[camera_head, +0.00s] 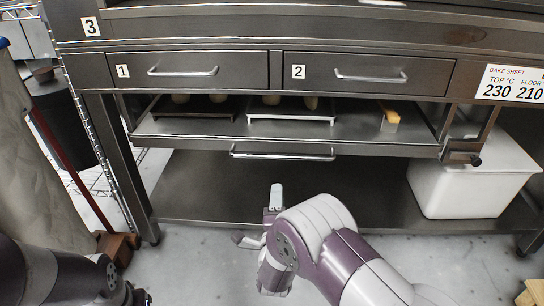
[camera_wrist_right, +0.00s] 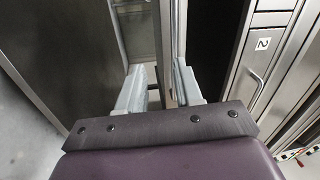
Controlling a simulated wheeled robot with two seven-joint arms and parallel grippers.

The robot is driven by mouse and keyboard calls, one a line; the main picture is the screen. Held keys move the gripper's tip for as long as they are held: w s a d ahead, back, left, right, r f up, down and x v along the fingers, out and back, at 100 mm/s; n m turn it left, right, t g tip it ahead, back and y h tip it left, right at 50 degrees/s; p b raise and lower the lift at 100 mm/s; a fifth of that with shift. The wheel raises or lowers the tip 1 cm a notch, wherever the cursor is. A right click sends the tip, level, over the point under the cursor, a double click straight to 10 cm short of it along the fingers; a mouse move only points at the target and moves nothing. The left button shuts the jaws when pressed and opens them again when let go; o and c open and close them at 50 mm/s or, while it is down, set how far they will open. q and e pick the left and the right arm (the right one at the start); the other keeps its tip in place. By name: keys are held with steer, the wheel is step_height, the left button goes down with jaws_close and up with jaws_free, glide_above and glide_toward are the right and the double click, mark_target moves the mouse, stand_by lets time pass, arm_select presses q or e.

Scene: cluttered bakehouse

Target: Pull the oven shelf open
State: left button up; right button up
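The oven shelf (camera_head: 350,132) is a wide metal shelf below two drawers, with a bar handle (camera_head: 282,155) along its front. Several baked pieces and small racks lie on it. My right gripper (camera_head: 258,216) is in front of and below the handle in the head view, apart from it in the picture. In the right wrist view its two fingers (camera_wrist_right: 160,90) are spread, with a metal bar and edge seen beyond the gap; nothing is clearly held. My left gripper (camera_head: 138,294) shows only partly at the lower left; its fingers are unclear.
Drawers marked 1 (camera_head: 200,70) and 2 (camera_head: 365,74) have handles above the shelf. A white bin (camera_head: 465,190) stands at the right on the lower shelf (camera_head: 200,190). A wire rack and broom stand at the left. Floor in front is partly clear.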

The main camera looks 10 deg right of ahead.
mark_target(281, 157)
steer(key=shift+m+t+h, duration=0.3)
steer(key=shift+m, duration=0.4)
steer(key=b+x, duration=0.2)
steer(key=x, duration=0.2)
steer(key=r+b+x, duration=0.1)
steer(key=b+x, duration=0.1)
steer(key=x, duration=0.2)
steer(key=b+x, duration=0.1)
steer(key=x, duration=0.3)
steer(key=shift+d+r+b, duration=0.15)
steer(key=shift+r+b, duration=0.2)
steer(key=shift+b, duration=0.05)
jaws_close()
